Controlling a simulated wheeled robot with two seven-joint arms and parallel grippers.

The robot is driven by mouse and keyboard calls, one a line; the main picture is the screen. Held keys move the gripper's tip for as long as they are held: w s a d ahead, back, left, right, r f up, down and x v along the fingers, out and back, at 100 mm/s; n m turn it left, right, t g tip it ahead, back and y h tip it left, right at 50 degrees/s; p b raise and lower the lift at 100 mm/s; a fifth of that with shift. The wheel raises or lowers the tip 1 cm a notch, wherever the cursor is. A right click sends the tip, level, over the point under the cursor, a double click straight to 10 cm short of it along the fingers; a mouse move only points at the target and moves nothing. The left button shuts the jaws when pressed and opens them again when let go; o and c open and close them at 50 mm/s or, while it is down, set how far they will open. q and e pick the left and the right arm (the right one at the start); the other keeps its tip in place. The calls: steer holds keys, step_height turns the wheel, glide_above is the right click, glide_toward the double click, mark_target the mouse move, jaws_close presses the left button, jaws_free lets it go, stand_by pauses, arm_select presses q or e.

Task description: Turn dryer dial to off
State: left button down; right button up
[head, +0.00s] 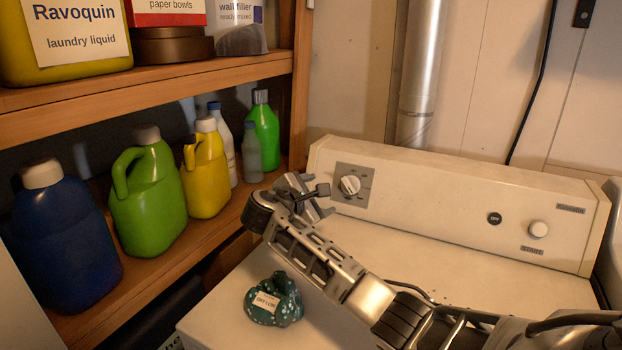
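The dryer dial (350,185) is a round whitish knob on a grey square plate at the left end of the dryer's back panel (430,200). Its markings are too small to read. My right gripper (322,194) comes in from the lower right and is just left of the dial. Its two fingers look spread apart, with nothing between them. It appears close to the dial but not closed around it; I cannot tell whether it touches. My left gripper is not in view.
A patterned dark green cloth item with a label (274,300) lies on the dryer top (225,310). A wooden shelf (200,75) with several bottles stands at left. The panel also has a dark round button (494,218) and a white start knob (538,229).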

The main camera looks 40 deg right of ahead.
glide_toward(347, 185)
steer(key=b+x, duration=0.4)
steer(key=x, duration=0.1)
steer(key=f+b+x, duration=0.1)
steer(key=b+x, duration=0.2)
steer(key=shift+s+a, duration=0.1)
steer(key=shift+a, duration=0.05)
steer(key=shift+w+d+r+b, duration=0.1)
steer(key=shift+w+d+b, duration=0.2)
steer(key=shift+d+b, duration=0.5)
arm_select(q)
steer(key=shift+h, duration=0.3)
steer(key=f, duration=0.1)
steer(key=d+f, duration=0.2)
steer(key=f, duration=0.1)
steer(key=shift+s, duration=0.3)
arm_select(e)
steer(key=shift+r, duration=0.1)
steer(key=c, duration=1)
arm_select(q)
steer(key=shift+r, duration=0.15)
